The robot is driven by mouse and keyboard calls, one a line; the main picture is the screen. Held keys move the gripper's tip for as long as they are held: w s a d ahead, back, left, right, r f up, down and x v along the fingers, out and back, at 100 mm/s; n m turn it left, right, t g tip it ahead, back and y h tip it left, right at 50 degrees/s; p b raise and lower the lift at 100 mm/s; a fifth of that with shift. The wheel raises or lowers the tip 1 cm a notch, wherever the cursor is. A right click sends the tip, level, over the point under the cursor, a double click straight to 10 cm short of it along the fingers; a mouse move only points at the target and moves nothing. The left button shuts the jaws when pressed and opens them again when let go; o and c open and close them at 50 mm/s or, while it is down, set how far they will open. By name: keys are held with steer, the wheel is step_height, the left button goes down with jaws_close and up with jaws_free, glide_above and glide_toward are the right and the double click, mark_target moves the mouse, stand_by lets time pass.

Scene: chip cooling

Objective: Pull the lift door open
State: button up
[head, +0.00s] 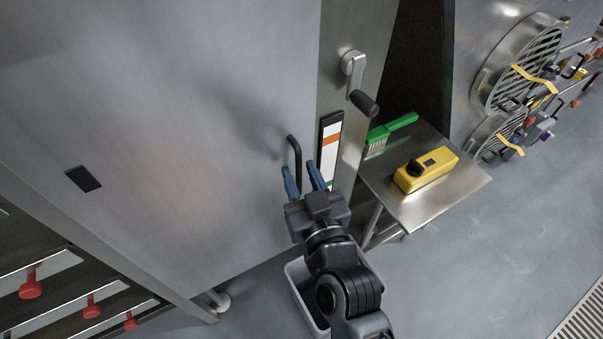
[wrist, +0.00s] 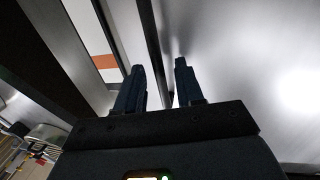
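The lift door (head: 190,130) is a large brushed-metal panel filling the left and middle of the head view. A black bar handle (head: 295,160) stands on it near its right edge. Whether a finger touches the handle I cannot tell.
A crank with a black grip (head: 364,102) sticks out above right of the handle, beside a striped gauge (head: 330,150). A steel side table (head: 440,200) carries a green brush (head: 390,131) and a yellow device (head: 426,170). A grey bin (head: 298,285) stands below my arm.

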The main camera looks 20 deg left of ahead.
steer(key=shift+c, duration=0.2)
jaws_close()
stand_by(0.5)
